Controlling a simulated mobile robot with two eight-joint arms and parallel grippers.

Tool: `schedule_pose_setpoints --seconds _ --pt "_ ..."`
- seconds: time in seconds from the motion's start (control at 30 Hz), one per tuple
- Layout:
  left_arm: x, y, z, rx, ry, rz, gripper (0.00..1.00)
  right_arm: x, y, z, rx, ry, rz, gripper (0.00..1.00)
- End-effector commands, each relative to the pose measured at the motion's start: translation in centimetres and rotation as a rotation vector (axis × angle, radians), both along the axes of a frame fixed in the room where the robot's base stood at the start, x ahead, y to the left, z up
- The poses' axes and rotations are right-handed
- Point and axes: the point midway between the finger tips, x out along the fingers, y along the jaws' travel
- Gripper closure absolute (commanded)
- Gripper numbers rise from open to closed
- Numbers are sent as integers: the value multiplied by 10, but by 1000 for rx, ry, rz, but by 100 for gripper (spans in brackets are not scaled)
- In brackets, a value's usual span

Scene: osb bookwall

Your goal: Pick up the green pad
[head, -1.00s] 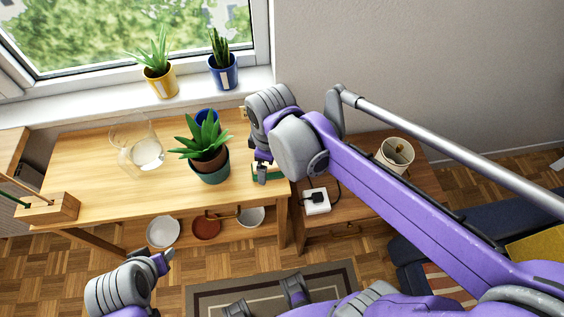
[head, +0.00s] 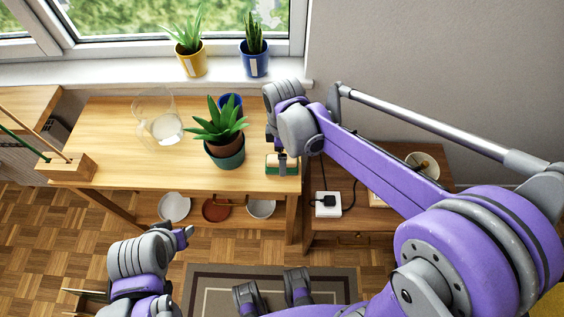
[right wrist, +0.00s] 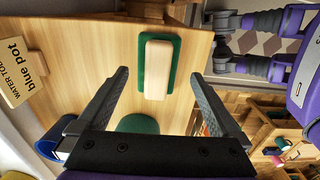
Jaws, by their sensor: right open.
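The green pad (head: 284,170) lies on the wooden table near its right front corner, with a pale wooden block on top. In the right wrist view the green pad (right wrist: 176,58) lies flat, its green edge showing around the block. My right gripper (right wrist: 159,76) is open and empty, with its two fingers apart on either side of the pad's line in that view. In the head view my right gripper (head: 282,158) is just above the pad and partly hides it. My left gripper (head: 184,236) is low in front of the table, away from the pad; its opening is unclear.
A potted plant (head: 222,135) stands left of the pad, with a blue pot (head: 231,104) behind it. A glass vessel (head: 161,125) is farther left. A lower side table holds a white socket box (head: 327,204). A card reading "blue pot" (right wrist: 27,73) shows in the wrist view.

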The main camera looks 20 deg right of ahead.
Motion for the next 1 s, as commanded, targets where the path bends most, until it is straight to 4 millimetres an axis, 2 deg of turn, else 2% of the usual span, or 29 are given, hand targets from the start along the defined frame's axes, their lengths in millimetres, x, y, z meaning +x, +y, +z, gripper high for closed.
schedule_pose_setpoints --seconds 0.2,0.33,0.53,1.0 --pt "0 0 -3 0 1 0 50 3 -2 -33 1 0 0 0" --pt "-1 0 -3 0 1 0 50 3 -2 -40 1 0 0 0" --pt "-1 0 -3 0 1 0 50 3 -2 -40 1 0 -1 0" --pt "-1 0 -3 0 1 0 50 3 -2 -39 1 0 -1 85"
